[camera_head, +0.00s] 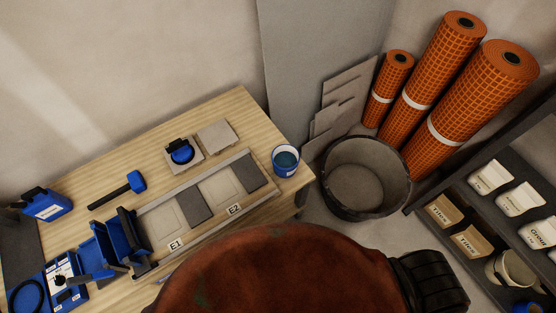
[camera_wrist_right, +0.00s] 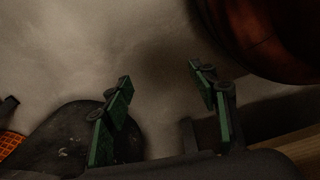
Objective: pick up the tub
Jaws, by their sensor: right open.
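A small blue tub (camera_head: 285,172) with a white label stands upright at the right end of the wooden table, with blue-green contents showing in its open top. A large black tub (camera_head: 352,210) stands open on the floor to the right of the table. My right gripper (camera_wrist_right: 160,75) shows in the right wrist view, its two green-padded fingers spread apart with nothing between them. Bare floor or wall lies beyond them. No tub is clearly identifiable in that view. My left gripper is not in view.
On the wooden table (camera_head: 225,113) are a blue-headed mallet (camera_head: 136,181), grey tiles on a framed board (camera_head: 160,222) and several blue items at left. Orange mesh rolls (camera_head: 430,85) lean behind the black tub. A dark shelf (camera_head: 515,165) stands at right.

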